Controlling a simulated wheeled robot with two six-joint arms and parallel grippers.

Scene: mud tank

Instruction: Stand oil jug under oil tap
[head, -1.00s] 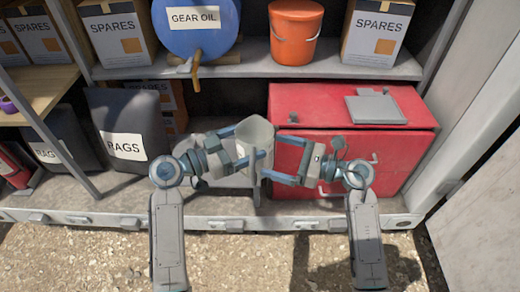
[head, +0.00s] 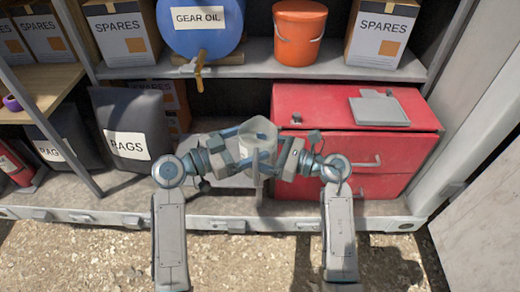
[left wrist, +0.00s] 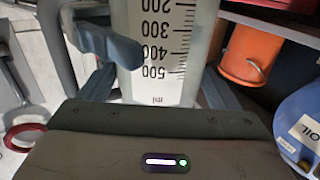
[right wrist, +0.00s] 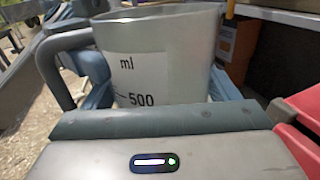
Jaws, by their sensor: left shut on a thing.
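The oil jug (head: 259,130) is a pale grey measuring jug held in the air in front of the lower shelf. My left gripper (head: 252,143) is shut on it from the left. My right gripper (head: 270,158) is at the jug from the right, with its fingers on either side of the wall; whether they press on it I cannot tell. The jug's scale shows close up in the left wrist view (left wrist: 160,45), and its handle side in the right wrist view (right wrist: 165,60). The oil tap (head: 198,76) hangs below the blue gear oil drum (head: 200,35), left of and beyond the jug.
A red cabinet (head: 330,120) with a grey clipboard-like plate (head: 379,108) stands right of the jug. A dark rags bag (head: 125,105) stands at the left. An orange bucket (head: 299,33) and spares boxes (head: 383,35) are on the upper shelf. Lower shelf space is open between bag and cabinet.

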